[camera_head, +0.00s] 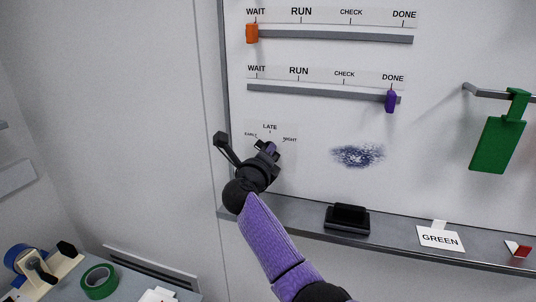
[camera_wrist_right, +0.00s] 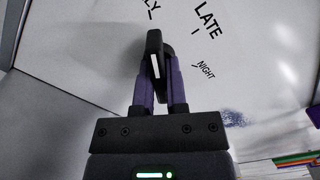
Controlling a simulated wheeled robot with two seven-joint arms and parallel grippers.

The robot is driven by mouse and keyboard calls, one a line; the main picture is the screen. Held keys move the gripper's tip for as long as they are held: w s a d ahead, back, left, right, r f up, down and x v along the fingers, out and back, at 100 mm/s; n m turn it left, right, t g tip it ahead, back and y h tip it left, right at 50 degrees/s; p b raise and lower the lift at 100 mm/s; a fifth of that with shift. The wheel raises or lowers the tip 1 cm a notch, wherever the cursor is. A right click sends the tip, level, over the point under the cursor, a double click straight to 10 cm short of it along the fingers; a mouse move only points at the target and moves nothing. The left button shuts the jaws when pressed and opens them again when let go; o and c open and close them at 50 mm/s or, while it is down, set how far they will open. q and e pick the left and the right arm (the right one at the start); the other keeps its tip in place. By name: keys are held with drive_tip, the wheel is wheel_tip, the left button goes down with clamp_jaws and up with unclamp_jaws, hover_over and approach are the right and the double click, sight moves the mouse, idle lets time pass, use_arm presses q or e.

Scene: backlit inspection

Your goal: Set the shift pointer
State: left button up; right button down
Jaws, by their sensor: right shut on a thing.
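The shift dial on the whiteboard has the labels EARLY, LATE (camera_head: 270,127) and NIGHT in an arc; in the wrist view LATE (camera_wrist_right: 206,20) and NIGHT show whole, EARLY is cut off. My right gripper (camera_head: 268,148) is at the dial, below LATE, and covers most of its centre. In the wrist view its purple fingers (camera_wrist_right: 160,82) are shut on the dark shift pointer (camera_wrist_right: 154,44), which has a white stripe. The pointer's upper end lies between EARLY and LATE in that view; its exact heading is hard to tell. My left gripper is not in view.
Above are two slider rails, with an orange slider (camera_head: 252,33) at WAIT and a purple slider (camera_head: 391,101) at DONE. A green tag (camera_head: 498,143) hangs right. The ledge holds a black eraser (camera_head: 347,219) and a GREEN card (camera_head: 440,238). A blue smudge (camera_head: 358,155) marks the board.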

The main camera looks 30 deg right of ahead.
drive_tip(key=m+b, duration=0.2)
drive_tip(key=m, duration=0.1)
drive_tip(key=shift+f, duration=0.3)
drive_tip(key=m+b, duration=0.2)
drive_tip(key=m, duration=0.1)
drive_tip(key=shift+w+a, duration=0.1)
drive_tip(key=shift+m+b, duration=1.95)
drive_tip(key=shift+m, duration=0.65)
drive_tip(key=shift+r, duration=0.1)
drive_tip(key=c, duration=0.7)
unclamp_jaws()
drive_tip(key=shift+o, duration=0.2)
drive_tip(key=shift+a, duration=0.1)
drive_tip(key=b+v, duration=0.1)
drive_tip(key=v, duration=0.8)
drive_tip(key=shift+s+a, duration=0.25)
drive_tip(key=shift+s, duration=0.05)
